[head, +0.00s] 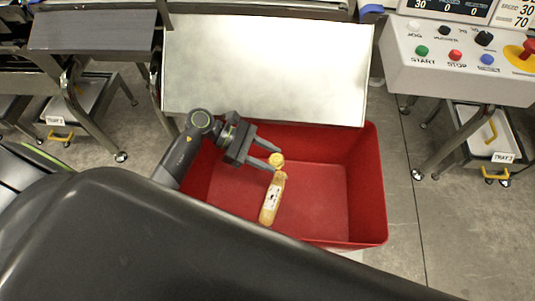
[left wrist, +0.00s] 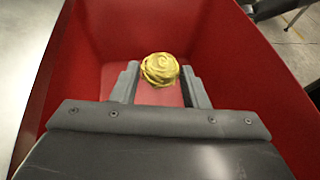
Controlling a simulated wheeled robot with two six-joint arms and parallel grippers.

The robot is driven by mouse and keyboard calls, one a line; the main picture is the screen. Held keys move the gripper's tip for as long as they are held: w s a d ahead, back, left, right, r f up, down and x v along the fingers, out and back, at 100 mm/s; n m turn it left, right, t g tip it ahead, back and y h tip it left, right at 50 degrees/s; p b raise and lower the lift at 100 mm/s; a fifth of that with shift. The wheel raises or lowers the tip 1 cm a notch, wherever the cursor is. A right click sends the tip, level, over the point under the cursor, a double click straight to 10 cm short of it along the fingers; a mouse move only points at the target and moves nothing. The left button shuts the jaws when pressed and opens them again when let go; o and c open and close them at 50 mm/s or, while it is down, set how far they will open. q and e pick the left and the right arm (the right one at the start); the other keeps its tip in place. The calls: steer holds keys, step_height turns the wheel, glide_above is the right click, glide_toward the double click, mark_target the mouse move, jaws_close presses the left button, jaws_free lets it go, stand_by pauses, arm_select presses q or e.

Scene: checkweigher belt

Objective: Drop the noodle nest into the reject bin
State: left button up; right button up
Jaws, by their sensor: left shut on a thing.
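The noodle nest (head: 277,159) is a small, round, yellow coil. It sits between the fingertips of my left gripper (head: 270,163), which is shut on it. In the left wrist view, the nest (left wrist: 160,69) shows at the tips of the two grey fingers of the gripper (left wrist: 160,84), with red bin walls around it. The reject bin (head: 366,180) is a red open box, and my left gripper holds the nest over its opening. A bottle with yellowish contents (head: 271,200) lies in the bin. My right gripper is not in view.
A pale metal plate (head: 268,68) borders the bin's far side. A control panel (head: 450,60) with coloured buttons stands at the right. A dark belt (head: 93,31) is at the upper left. Bare floor (head: 450,225) lies right of the bin.

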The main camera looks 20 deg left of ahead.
arm_select(q)
steer(key=o, duration=1)
steer(key=shift+o, duration=0.2)
steer(key=b+v, duration=0.1)
steer(key=v, duration=1.6)
steer(key=shift+a, duration=0.25)
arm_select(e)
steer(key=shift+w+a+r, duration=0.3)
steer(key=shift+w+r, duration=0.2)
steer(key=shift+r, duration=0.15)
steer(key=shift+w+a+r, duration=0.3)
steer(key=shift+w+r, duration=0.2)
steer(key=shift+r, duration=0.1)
